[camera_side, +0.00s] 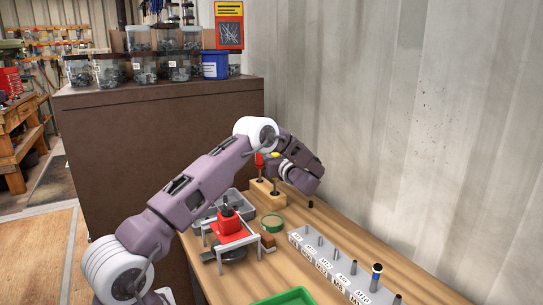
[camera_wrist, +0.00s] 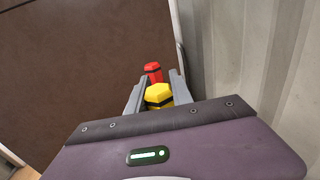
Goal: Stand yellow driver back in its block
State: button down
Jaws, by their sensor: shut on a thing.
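The yellow driver (camera_wrist: 158,95) is between the fingers of my gripper (camera_wrist: 159,86) in the wrist view, which is shut on its handle. In the side view the yellow handle (camera_side: 274,156) shows upright over the front part of the wooden block (camera_side: 268,200). Its lower end meets or hangs just over the block; I cannot tell whether it is seated. A red driver (camera_side: 259,161) stands upright in the block just behind; its red handle (camera_wrist: 153,70) also shows beyond the yellow one in the wrist view. My gripper's fingers are mostly hidden in the side view.
A grey labelled rack (camera_side: 327,264) holds several pegs. A corrugated wall (camera_side: 350,120) runs along the right.

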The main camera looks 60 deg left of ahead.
jog(key=c, duration=1.1)
grip_release()
jog(key=shift+f, duration=0.1)
